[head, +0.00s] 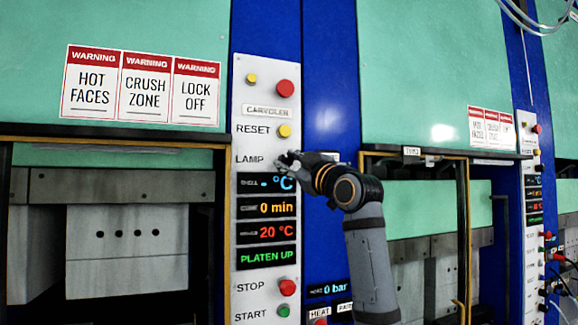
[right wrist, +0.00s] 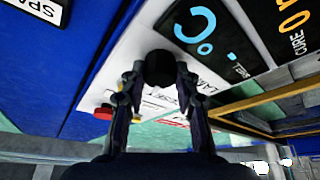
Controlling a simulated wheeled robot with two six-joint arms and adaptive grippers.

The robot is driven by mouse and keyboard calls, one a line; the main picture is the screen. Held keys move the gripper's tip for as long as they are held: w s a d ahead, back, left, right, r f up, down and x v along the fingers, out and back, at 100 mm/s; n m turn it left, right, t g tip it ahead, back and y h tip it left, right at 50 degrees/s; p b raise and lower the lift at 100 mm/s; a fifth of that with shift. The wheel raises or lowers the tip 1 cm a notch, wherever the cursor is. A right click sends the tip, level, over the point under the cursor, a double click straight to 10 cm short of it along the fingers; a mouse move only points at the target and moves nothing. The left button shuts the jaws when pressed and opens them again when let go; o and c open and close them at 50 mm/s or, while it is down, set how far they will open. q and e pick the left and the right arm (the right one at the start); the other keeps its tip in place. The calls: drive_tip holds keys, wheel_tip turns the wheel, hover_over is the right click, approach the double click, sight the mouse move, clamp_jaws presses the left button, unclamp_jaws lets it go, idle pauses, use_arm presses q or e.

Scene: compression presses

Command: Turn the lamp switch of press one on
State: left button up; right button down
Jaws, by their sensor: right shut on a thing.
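The lamp switch is a dark round knob (right wrist: 159,66) on the white control panel (head: 262,100) of the near press. The knob's exact angle cannot be told. My left gripper is not in view.
A yellow reset button (head: 285,130) sits just above the gripper, and a red button (head: 285,88) is higher up. Lit displays (head: 267,208) lie below. A red stop button (head: 287,287) and a green start button (head: 284,310) are lower. A second press stands right.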

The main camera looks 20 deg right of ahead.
drive_tip(key=shift+a+f+m+t+h+b, duration=0.1)
drive_tip(key=shift+m+t+h+b, duration=0.3)
drive_tip(key=shift+m+h, duration=1.45)
drive_tip(key=shift+a+f+m+t+h+b, duration=0.1)
drive_tip(key=shift+m+h+b, duration=0.5)
drive_tip(key=shift+m, duration=2.5)
drive_tip(key=shift+a+f+m+t+h+b, duration=0.15)
drive_tip(key=shift+m+h+b, duration=0.35)
drive_tip(key=shift+m+h, duration=1.3)
drive_tip(key=shift+d+r+m+y, duration=0.1)
drive_tip(key=shift+m+y, duration=0.35)
drive_tip(key=shift+m, duration=0.5)
drive_tip(key=c, duration=1)
unclamp_jaws()
drive_tip(key=shift+s+r, duration=0.1)
